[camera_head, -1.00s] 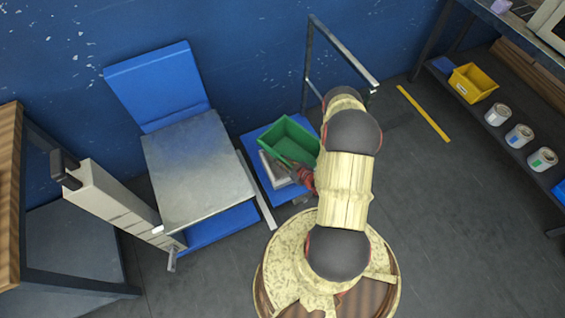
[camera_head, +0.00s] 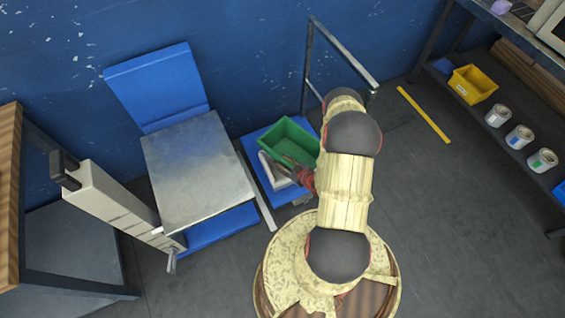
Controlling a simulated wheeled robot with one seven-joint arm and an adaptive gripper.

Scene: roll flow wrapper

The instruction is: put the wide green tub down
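The wide green tub (camera_head: 289,143) is on or just above the blue surface of a low cart (camera_head: 253,142), left of my arm. It looks upright and empty. I cannot tell whether it touches the cart. My gripper (camera_head: 291,173) is at the tub's near side, close to its rim. It is small and partly hidden, so I cannot tell whether its fingers are closed on the tub. A pale grey block-like thing (camera_head: 270,170) is beside the tub, at its near left.
A steel-topped table (camera_head: 197,170) with blue parts stands left of the cart. The cart's metal handle frame (camera_head: 343,50) rises behind my arm. A shelf at the right holds a yellow bin (camera_head: 473,84) and several cans (camera_head: 519,136). A yellow line (camera_head: 424,114) crosses open floor.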

